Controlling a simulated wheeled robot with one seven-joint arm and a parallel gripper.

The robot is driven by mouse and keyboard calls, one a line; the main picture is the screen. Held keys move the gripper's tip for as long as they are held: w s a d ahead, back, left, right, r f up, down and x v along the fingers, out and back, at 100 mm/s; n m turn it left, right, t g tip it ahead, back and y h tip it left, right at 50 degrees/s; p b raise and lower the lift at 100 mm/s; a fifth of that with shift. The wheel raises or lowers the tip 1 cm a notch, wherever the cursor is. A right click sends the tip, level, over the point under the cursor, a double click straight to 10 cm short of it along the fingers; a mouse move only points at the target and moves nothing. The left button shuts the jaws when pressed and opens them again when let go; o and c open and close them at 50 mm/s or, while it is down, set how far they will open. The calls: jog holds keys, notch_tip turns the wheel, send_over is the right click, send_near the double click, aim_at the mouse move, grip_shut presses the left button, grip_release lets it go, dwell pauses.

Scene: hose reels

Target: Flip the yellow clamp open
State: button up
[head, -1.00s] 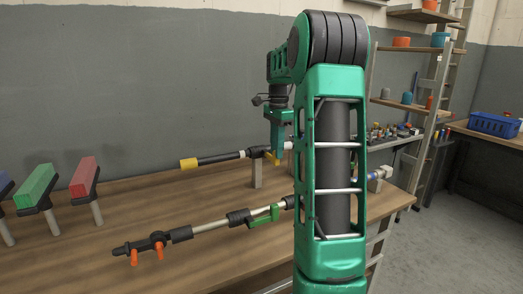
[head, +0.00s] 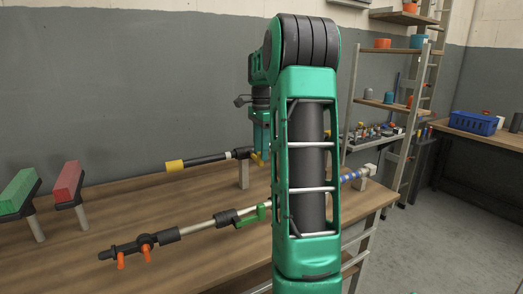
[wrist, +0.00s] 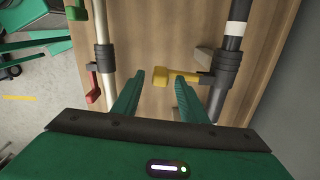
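The yellow clamp (wrist: 162,76) is a short lever with a blocky end, joined to a black collar (wrist: 222,70) on a dark pipe in the wrist view. My gripper (wrist: 160,77) is open, with its two green fingers on either side of the lever's end. The right finger overlaps the lever's arm; I cannot tell whether it touches. In the head view a small bit of the yellow clamp (head: 258,158) shows just under my gripper (head: 262,150), and my arm hides the rest.
A second pipe (head: 198,227) runs nearer on the wooden bench (head: 130,205), with a green lever (head: 250,216) on it. A red lever (wrist: 93,88) shows on that side in the wrist view. Red (head: 68,181) and green (head: 19,191) blocks stand on posts at the left.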

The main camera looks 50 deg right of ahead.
jog(key=shift+r, duration=0.1)
notch_tip(320, 180, up, 11)
jog(key=shift+f, duration=0.2)
jog(key=shift+w, duration=0.1)
dwell(0.7)
jog(key=s+a+f+n, duration=0.8)
jog(key=s+a+f, duration=0.2)
jog(key=s+a, duration=0.2)
jog(key=s+a+f+n, duration=0.9)
jog(key=s+a+f, duration=0.2)
jog(key=a, duration=0.4)
jog(key=shift+s+a, duration=0.4)
jog(key=shift+s, duration=0.4)
